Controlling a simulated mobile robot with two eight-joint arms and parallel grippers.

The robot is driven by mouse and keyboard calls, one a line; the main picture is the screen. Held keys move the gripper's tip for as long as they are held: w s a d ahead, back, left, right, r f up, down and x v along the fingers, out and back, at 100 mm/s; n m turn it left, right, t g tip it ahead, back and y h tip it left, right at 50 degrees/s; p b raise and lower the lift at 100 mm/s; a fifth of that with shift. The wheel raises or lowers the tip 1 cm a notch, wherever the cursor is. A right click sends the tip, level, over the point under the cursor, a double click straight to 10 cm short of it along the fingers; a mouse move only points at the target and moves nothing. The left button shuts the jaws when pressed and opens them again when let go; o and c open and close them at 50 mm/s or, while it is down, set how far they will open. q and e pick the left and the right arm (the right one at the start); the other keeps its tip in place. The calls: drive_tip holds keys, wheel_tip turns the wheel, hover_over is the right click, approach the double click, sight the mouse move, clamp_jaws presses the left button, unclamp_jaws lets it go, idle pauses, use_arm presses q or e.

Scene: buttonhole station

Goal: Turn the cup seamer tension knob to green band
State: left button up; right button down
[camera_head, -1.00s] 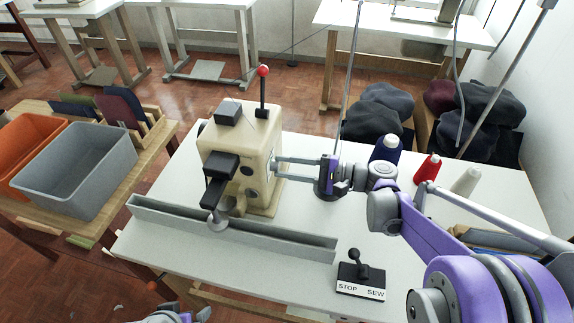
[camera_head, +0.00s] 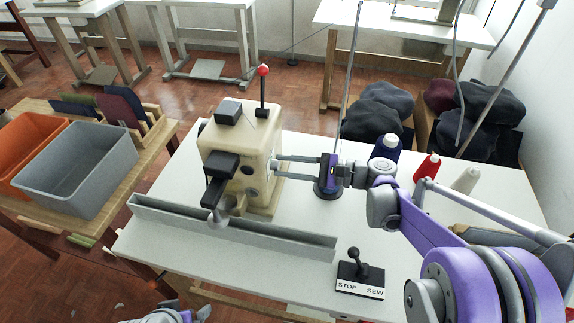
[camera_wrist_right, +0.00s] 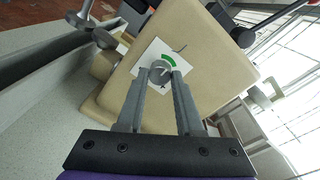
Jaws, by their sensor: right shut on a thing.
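The cup seamer (camera_head: 240,155) is a cream machine on the white table. In the right wrist view its side (camera_wrist_right: 205,60) carries a white plate with a green arc (camera_wrist_right: 169,58) and a grey round tension knob (camera_wrist_right: 160,72) with a pointer mark. The green arc curves over the knob's upper right. My right gripper (camera_wrist_right: 161,80) is shut on the knob, one finger on each side; it also shows in the head view (camera_head: 279,166) at the machine's right side. Where exactly the pointer stands is too small to tell. My left gripper (camera_head: 185,314) shows only partly at the bottom edge.
A STOP/SEW lever box (camera_head: 360,275) stands at the table's front. A grey channel (camera_head: 230,228) runs along the front of the machine. Thread cones, blue (camera_head: 385,152), red (camera_head: 427,168) and white (camera_head: 466,180), stand to the right. A grey bin (camera_head: 80,165) is at the left.

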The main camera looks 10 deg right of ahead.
drive_tip(key=c, duration=0.5)
unclamp_jaws()
drive_tip(key=shift+c, duration=0.2)
drive_tip(key=v, duration=1)
drive_tip(key=shift+d+p, duration=0.35)
drive_tip(key=shift+p, duration=0.1)
drive_tip(key=shift+s+r, duration=0.1)
drive_tip(key=shift+s, duration=0.05)
